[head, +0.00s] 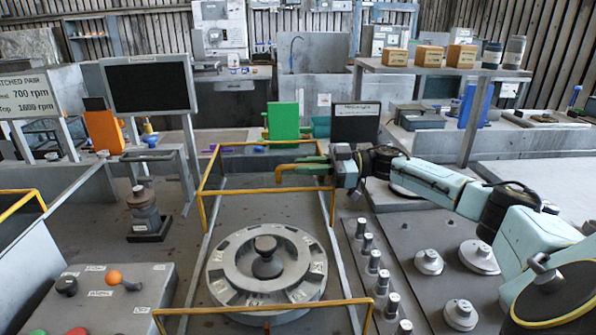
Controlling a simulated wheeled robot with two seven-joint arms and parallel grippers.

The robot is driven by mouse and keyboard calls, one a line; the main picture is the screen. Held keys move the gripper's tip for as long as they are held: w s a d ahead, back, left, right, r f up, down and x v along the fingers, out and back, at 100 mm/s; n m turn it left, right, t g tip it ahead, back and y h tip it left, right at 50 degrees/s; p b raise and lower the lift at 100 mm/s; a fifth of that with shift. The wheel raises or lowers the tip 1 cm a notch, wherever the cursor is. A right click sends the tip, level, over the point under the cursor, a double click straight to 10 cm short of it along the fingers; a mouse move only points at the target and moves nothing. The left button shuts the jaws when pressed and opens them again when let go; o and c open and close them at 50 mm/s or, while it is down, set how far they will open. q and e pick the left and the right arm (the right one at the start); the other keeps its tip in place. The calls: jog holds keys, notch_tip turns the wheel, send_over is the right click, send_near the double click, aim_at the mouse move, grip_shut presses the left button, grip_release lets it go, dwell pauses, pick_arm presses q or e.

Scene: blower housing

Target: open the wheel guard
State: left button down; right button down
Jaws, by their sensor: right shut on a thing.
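The wheel guard (203,172) looks like a yellow tubular frame standing around the round grey wheel (222,258). Its far top bar runs level behind the wheel, and a yellow bar (262,308) crosses in front. The wheel lies flat, with labelled segments and a dark knob (266,258) at its centre. My right gripper (318,162) reaches in from the right at the guard's far right corner. It is shut there, with green and orange parts at its tip; the exact contact is hard to see. My left gripper is not in view.
A control box (100,300) with an orange-knobbed lever stands at the front left. Several grey pegs (367,243) line the right of the wheel, with round weights (428,261) beyond. A dark monitor (148,87) and a green block (283,120) stand behind.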

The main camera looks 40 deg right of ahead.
jog(key=shift+w+d+r, duration=0.1)
jog(key=shift+d+r, duration=0.05)
jog(key=c, duration=1.7)
grip_release()
jog(key=shift+c, duration=0.2)
jog(key=shift+o, duration=1.4)
jog(key=shift+w, duration=0.2)
jog(key=shift+s, duration=0.1)
jog(key=shift+d, duration=0.1)
jog(key=v, duration=1.3)
jog(key=shift+s, duration=0.15)
